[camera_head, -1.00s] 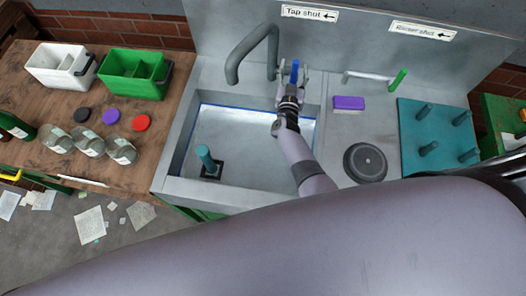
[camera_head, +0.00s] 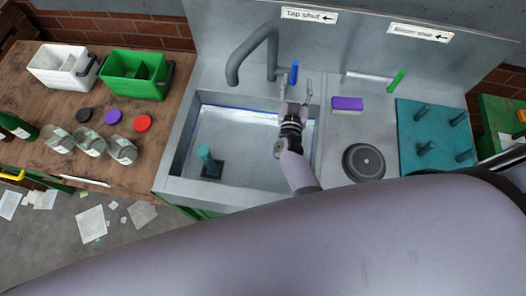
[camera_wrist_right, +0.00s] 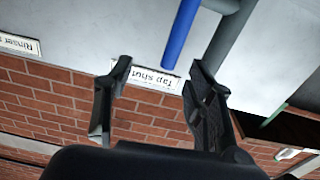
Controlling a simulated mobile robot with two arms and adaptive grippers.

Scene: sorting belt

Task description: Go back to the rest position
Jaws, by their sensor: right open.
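My right gripper (camera_head: 296,92) is open and empty over the right back part of the sink in the head view. Its two fingers also show spread apart in the right wrist view (camera_wrist_right: 160,90). The blue tap lever (camera_head: 294,72) stands upright just behind the fingers, apart from them as far as I can tell. In the right wrist view the lever (camera_wrist_right: 181,32) shows beyond the fingers, near the grey tap pipe (camera_wrist_right: 228,40). My left gripper is not in view.
To the right are a purple brush (camera_head: 347,104), a dark round disc (camera_head: 364,161) and a teal peg board (camera_head: 418,135). Jars (camera_head: 90,141) and bins stand on the left bench.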

